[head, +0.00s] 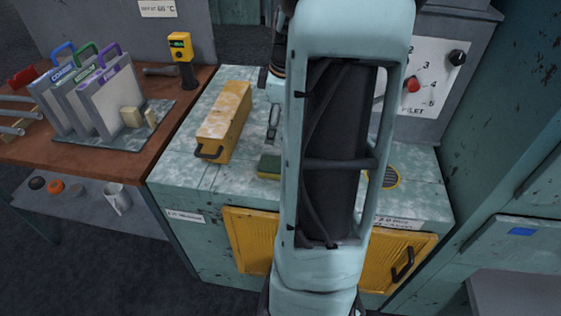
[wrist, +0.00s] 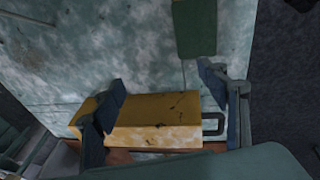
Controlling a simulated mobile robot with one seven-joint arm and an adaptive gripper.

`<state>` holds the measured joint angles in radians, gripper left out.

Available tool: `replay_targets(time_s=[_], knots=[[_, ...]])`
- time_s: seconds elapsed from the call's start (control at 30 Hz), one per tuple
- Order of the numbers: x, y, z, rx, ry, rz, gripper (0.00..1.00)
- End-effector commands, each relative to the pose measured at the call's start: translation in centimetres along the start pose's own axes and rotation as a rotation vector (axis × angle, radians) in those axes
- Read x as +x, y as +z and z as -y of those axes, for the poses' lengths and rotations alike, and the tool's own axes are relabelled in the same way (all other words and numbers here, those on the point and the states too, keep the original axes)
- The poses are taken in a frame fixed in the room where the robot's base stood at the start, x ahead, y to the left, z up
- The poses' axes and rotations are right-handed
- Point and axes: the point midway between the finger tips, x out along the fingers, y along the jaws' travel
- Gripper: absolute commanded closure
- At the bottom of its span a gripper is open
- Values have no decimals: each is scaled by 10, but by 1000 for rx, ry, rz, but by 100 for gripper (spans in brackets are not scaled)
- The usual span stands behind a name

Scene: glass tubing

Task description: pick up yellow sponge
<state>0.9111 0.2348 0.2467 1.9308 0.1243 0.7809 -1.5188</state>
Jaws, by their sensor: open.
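The sponge (head: 269,167) is a small block with a green top and a yellow side. It lies on the worn pale-green worktop, just left of my arm in the head view. In the wrist view its green face (wrist: 194,27) shows at the top, beyond my fingertips. My gripper (wrist: 160,76) is open, with nothing held between its two fingers. The fingers are spread over the worktop beside a long yellow box, and the sponge lies outside them. In the head view my arm hides most of the gripper.
The long yellow box (head: 223,118) with a dark handle stands left of the sponge; it also shows in the wrist view (wrist: 155,110). A brown table (head: 95,165) with racked panels is at left. A control panel (head: 425,85) stands behind. Worktop around the sponge looks clear.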

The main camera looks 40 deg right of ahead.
Motion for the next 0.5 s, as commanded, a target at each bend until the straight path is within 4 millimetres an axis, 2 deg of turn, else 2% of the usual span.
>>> replay_targets(time_s=[0.03, 0.2, 0.4, 0.5], knots=[[-4, 12, 7, 27, -35, -24, 33], [-9, 30, 29, 66, -119, -121, 33], [-15, 36, 42, 87, -160, -200, 33], [-12, 35, 45, 90, -167, -216, 33]])
